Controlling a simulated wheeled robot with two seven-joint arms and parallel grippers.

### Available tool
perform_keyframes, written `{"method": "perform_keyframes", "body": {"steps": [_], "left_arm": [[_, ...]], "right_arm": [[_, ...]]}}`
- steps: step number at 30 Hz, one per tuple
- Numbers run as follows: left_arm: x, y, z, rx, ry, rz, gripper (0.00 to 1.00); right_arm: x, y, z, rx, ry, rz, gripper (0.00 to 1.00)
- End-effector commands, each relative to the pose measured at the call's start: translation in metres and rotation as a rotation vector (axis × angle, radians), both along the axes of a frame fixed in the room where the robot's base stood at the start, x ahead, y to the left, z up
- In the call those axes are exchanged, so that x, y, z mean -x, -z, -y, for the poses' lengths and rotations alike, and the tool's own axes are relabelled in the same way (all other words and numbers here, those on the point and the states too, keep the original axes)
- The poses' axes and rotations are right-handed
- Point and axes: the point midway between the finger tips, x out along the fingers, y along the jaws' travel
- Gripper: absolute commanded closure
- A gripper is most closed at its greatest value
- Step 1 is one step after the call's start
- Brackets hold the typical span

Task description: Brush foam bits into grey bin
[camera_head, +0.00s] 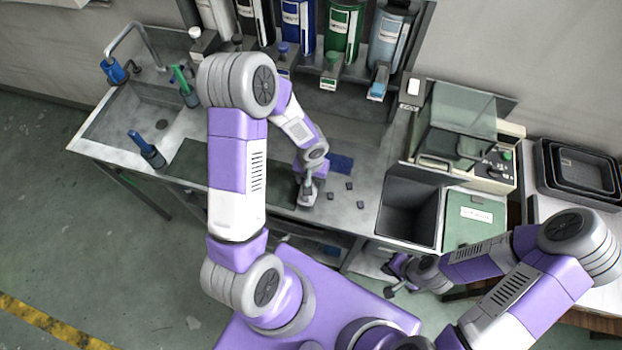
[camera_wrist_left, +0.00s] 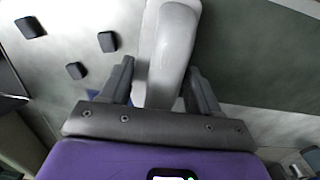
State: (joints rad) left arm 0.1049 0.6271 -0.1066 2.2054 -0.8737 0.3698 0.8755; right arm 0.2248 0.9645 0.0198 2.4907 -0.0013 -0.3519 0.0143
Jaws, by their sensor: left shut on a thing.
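Several small dark foam bits (camera_head: 349,186) lie scattered on the grey worktop, to the left of the bin. They also show at the left of the left wrist view (camera_wrist_left: 107,41). The grey bin (camera_head: 408,212) is an open, dark-walled box set in the counter. My left gripper (camera_head: 307,190) is low over the worktop, left of the bits. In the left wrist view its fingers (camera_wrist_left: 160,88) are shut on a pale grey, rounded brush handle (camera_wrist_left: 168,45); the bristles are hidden. My right gripper (camera_head: 394,280) hangs at the counter's front, below the bin, its jaws unclear.
A blue patch (camera_head: 340,163) lies behind the bits. A green-lidded panel (camera_head: 474,218) adjoins the bin's right side, with a glass-covered machine (camera_head: 458,125) behind. A sink (camera_head: 150,115) is at the left. Bottles (camera_head: 345,30) line the back shelf.

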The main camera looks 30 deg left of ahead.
Motion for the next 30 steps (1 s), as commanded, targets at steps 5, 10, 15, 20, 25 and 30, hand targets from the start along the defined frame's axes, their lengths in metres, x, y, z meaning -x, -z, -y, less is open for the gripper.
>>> {"method": "perform_keyframes", "body": {"steps": [5, 10, 15, 20, 25, 30], "left_arm": [[0.000, -0.001, 0.000, 0.000, -0.002, 0.001, 0.62], [-0.001, -0.001, 0.002, 0.000, 0.000, 0.001, 0.62], [-0.004, 0.000, 0.013, 0.000, 0.002, 0.001, 0.62], [-0.006, 0.000, 0.025, 0.001, 0.002, 0.002, 0.62], [-0.009, 0.000, 0.036, 0.000, 0.001, 0.001, 0.62], [-0.012, 0.000, 0.048, 0.001, 0.001, 0.001, 0.62]], "right_arm": [[0.000, 0.002, 0.000, 0.000, 0.000, 0.000, 1.00], [0.000, 0.004, 0.000, 0.000, 0.000, 0.000, 1.00], [0.000, 0.010, 0.000, 0.000, 0.000, 0.000, 1.00], [0.000, 0.015, 0.000, 0.000, 0.000, 0.000, 1.00], [0.000, 0.020, 0.000, 0.000, 0.000, 0.000, 1.00], [0.000, 0.025, 0.000, 0.000, 0.000, 0.000, 1.00]]}}
